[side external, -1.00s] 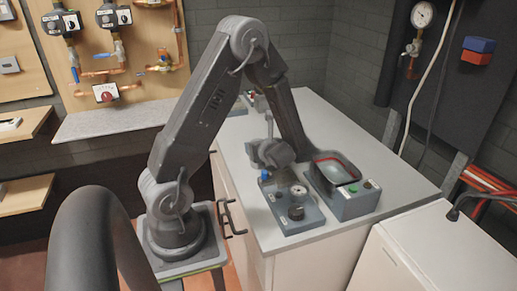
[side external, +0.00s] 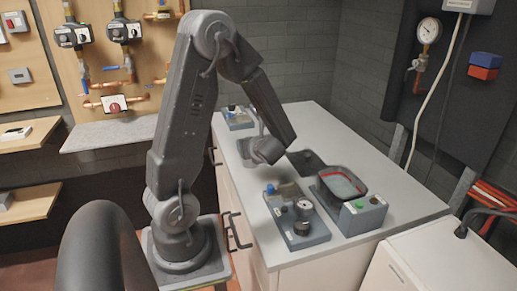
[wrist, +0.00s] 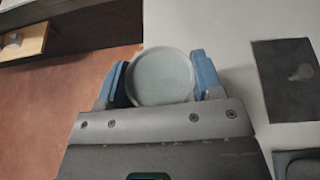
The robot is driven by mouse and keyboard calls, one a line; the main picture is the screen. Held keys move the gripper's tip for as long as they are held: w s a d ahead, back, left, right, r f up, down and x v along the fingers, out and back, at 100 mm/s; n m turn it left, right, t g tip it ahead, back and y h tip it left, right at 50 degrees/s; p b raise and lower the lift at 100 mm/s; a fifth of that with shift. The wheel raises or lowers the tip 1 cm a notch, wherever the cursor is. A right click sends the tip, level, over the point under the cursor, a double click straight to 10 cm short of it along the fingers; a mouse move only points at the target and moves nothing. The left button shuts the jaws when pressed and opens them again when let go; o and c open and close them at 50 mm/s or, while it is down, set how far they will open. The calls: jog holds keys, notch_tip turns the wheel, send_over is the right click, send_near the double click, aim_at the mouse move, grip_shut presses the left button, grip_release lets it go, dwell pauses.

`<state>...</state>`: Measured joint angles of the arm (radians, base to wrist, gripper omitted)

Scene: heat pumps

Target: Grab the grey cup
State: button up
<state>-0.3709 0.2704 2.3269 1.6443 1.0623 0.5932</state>
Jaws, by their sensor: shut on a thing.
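The grey cup (wrist: 162,78) shows in the wrist view as a round, pale grey-green shape with a lighter rim. It sits between the two blue fingers of my gripper (wrist: 160,76), which are shut on it from both sides. Behind it the counter edge and the reddish floor show. In the side external view the end of my arm (side external: 264,150) is above the white counter (side external: 335,121), left of the dark basin. The cup and the fingertips cannot be made out there.
A grey panel with a gauge and a knob (side external: 297,222) stands at the counter's front. Beside it is a box with a red-rimmed basin (side external: 341,184) and a green button. A smaller device (side external: 238,117) stands at the back. A dark square plate (wrist: 287,75) shows in the wrist view.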

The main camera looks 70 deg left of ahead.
jog(key=s+a+r, duration=0.2)
jog(key=s+r, duration=0.2)
jog(key=s, duration=0.2)
jog(key=shift+s+r, duration=0.15)
jog(key=shift+s, duration=0.25)
jog(key=shift+s+a, duration=0.1)
dwell(0.5)
